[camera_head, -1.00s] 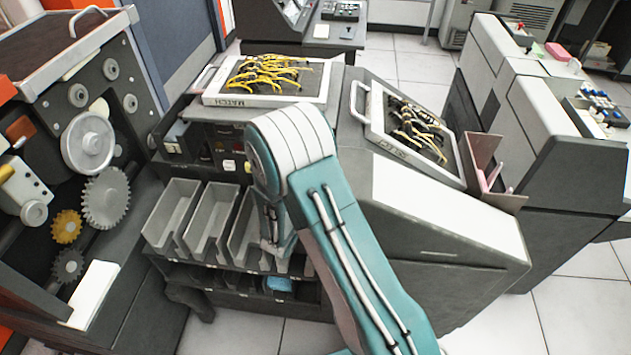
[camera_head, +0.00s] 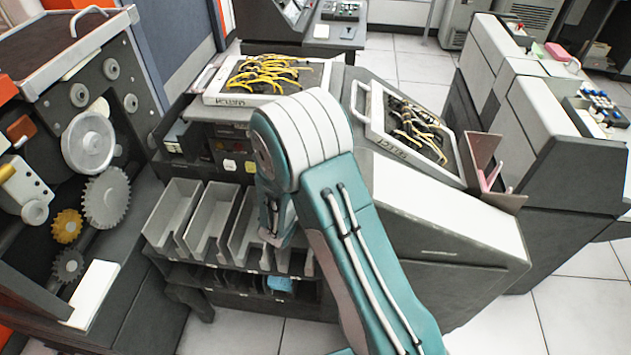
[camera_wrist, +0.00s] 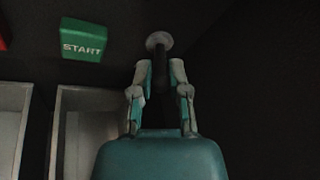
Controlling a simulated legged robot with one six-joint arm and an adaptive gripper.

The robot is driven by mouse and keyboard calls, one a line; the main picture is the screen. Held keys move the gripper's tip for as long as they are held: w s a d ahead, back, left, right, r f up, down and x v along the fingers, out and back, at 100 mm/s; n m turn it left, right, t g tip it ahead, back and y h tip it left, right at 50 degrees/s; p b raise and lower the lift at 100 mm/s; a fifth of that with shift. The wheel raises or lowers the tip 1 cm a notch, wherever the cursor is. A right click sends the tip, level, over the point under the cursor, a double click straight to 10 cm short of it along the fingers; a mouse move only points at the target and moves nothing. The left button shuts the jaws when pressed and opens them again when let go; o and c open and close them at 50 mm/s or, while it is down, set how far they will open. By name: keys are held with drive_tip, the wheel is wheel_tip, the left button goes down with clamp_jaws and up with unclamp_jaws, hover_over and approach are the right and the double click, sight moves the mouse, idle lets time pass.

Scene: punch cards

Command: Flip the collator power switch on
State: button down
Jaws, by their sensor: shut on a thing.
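The collator (camera_head: 440,215) is the dark grey and white machine with a row of grey card pockets (camera_head: 207,222) at its front. In the wrist view, the power switch (camera_wrist: 159,42) is a dark lever with a round grey end. My gripper (camera_wrist: 160,68) has its two fingers on either side of the lever and is shut on it. A green START button (camera_wrist: 82,40) sits left of the switch. In the head view, my arm hides the switch and my fingertips. I cannot tell whether the switch is on or off.
A red button edge (camera_wrist: 4,30) shows at the wrist view's far left, above pale pockets (camera_wrist: 85,135). Two wire-filled panels (camera_head: 268,80) top the collator. A geared machine (camera_head: 88,145) stands at left. The floor at lower right is clear.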

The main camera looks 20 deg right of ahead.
drive_tip(key=shift+a+r+n+g+y, duration=0.15)
drive_tip(key=shift+r+g+y, duration=0.25)
drive_tip(key=shift+g, duration=0.3)
drive_tip(key=shift+d+r+n+g+y, duration=0.1)
drive_tip(key=shift+r+n+g+y, duration=0.05)
drive_tip(key=shift+g+y, duration=0.45)
drive_tip(key=shift+w, duration=0.1)
drive_tip(key=c, duration=0.6)
unclamp_jaws()
drive_tip(key=shift+a, duration=0.1)
drive_tip(key=v, duration=1.2)
drive_tip(key=shift+w+a+f, duration=0.1)
drive_tip(key=shift+c, duration=0.2)
